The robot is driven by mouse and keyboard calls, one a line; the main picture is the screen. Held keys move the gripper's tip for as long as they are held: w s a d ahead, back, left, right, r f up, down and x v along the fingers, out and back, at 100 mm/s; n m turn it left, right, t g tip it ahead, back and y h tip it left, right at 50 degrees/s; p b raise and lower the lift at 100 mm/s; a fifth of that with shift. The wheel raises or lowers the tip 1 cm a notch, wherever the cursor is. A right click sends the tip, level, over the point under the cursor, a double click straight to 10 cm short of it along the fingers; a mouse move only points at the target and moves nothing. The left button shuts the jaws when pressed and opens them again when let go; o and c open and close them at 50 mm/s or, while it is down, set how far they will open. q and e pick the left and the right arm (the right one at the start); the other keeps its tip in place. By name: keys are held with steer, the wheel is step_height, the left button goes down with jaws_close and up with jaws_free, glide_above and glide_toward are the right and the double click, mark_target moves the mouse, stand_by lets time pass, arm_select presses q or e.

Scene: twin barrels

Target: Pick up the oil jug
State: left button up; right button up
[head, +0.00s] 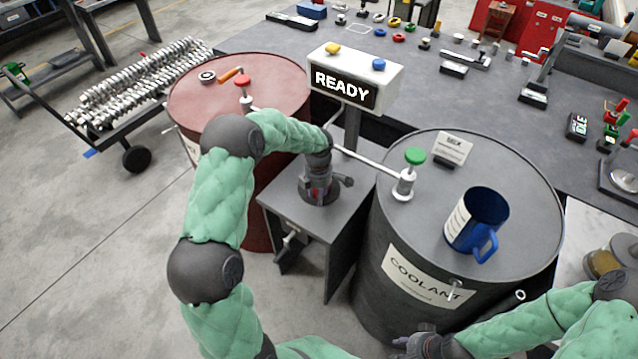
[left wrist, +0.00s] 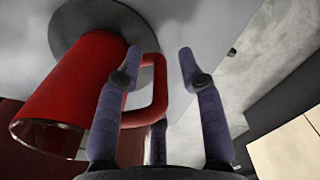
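A red jug (left wrist: 72,90) with a loop handle (left wrist: 160,92) shows in the left wrist view, its base against a dark round disc. I take it as the oil jug. My left gripper (left wrist: 180,100) is open, its fingers spread, with the handle between or just beyond them; contact cannot be told. In the head view my left gripper (head: 319,188) is over a grey cabinet (head: 335,222) between the barrels, and the red jug is not clearly seen there. A blue jug (head: 476,222) stands on the coolant barrel (head: 420,220). My right gripper (head: 418,346) is at the bottom edge, its fingers unclear.
A red barrel (head: 185,100) stands left of the cabinet, partly behind my left arm. Behind the cabinet is a READY sign (head: 345,90). A pump with a green knob (head: 414,156) and a small card (head: 453,148) are on the coolant barrel. A cluttered grey workbench (head: 470,95) lies behind.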

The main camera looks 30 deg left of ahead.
arm_select(q)
jaws_close()
steer(key=shift+r, duration=0.5)
steer(key=r+p, duration=0.2)
steer(key=r, duration=0.1)
steer(key=shift+s, duration=0.2)
steer(key=s+a+p, duration=0.1)
steer(key=s+p, duration=0.1)
steer(key=s, duration=1.5)
steer(key=shift+s+a+f, duration=0.2)
steer(key=shift+s+f, duration=0.05)
